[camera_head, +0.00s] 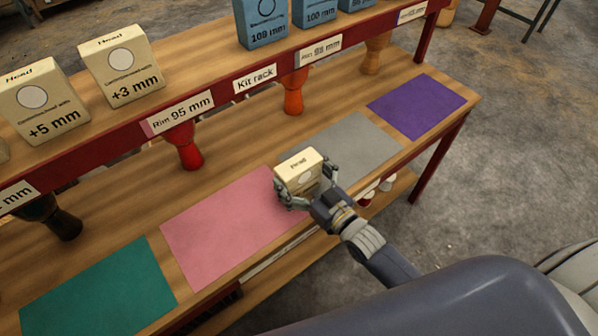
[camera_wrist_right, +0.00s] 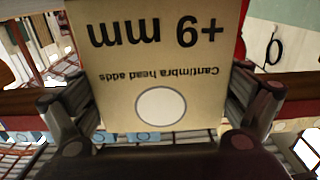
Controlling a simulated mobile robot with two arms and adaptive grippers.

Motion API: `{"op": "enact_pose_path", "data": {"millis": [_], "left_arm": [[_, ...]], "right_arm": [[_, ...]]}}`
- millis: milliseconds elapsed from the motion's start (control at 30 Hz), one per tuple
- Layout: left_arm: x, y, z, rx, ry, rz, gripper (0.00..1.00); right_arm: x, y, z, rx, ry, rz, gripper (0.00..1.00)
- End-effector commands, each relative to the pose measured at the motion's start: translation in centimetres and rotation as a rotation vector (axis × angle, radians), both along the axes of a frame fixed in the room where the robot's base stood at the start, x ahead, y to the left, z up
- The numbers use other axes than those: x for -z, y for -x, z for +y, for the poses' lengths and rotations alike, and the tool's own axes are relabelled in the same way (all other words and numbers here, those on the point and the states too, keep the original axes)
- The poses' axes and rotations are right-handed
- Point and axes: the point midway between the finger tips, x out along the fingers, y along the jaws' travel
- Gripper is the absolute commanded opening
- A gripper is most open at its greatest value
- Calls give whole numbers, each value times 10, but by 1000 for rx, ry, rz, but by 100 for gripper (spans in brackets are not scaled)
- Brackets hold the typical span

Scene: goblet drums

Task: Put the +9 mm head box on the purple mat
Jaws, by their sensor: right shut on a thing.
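The +9 mm head box (camera_head: 299,170) is cream with a white circle. It is held in my right gripper (camera_head: 305,188), above the area between the pink mat and the grey mat. In the right wrist view the box (camera_wrist_right: 150,75) fills the middle, its "+9 mm" print upside down, with a finger of my right gripper (camera_wrist_right: 160,120) on each side. The purple mat (camera_head: 417,106) lies bare at the right end of the table, to the right of the grey mat. My left gripper is not in view.
The pink mat (camera_head: 225,235), grey mat (camera_head: 360,145) and green mat (camera_head: 100,295) look empty. A raised shelf behind holds the +5 mm box (camera_head: 45,100), the +3 mm box (camera_head: 121,68) and several blue boxes (camera_head: 262,22). Goblet drums (camera_head: 184,145) stand under it.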

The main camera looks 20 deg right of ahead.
Motion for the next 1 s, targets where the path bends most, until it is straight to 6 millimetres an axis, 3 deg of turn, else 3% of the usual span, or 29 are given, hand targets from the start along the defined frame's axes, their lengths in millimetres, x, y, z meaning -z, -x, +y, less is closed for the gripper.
{"op": "enact_pose_path", "data": {"millis": [333, 367, 833, 1000], "left_arm": [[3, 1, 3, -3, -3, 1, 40], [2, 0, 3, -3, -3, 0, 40], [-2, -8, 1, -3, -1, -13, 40], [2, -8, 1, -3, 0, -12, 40]], "right_arm": [[3, 0, 0, 0, -1, -2, 66], [3, 0, 0, 0, 0, -1, 100], [-2, 0, 0, 0, 0, -1, 100], [2, 18, -6, 0, 0, 3, 100]]}}
